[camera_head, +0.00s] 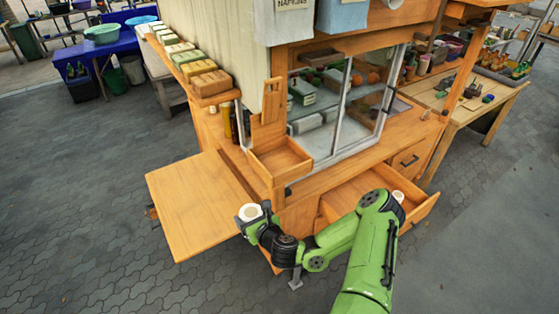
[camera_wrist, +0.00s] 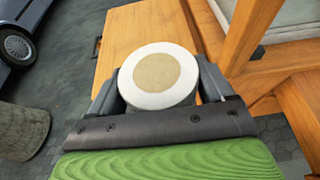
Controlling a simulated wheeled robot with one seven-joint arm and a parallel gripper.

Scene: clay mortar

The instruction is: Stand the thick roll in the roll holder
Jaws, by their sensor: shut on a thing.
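The thick roll (camera_head: 250,211) is white with a wide tan core. My gripper (camera_head: 254,217) is shut on it and holds it at the right edge of the fold-out wooden shelf in the head view. In the wrist view, the roll (camera_wrist: 157,76) sits between the two grey fingers, its round end facing the camera. Its lower part is hidden by my gripper. An open wooden box with a tall upright back (camera_head: 281,163) stands on the stall corner, behind and right of my gripper; I cannot tell if it is the roll holder.
The wooden shelf (camera_head: 198,200) is bare. An open drawer (camera_head: 365,197) at right holds a small white roll (camera_head: 398,195), partly behind my arm. A glass case (camera_head: 340,100) stands behind the box. Stacked soap-like blocks (camera_head: 207,80) line the counter at left.

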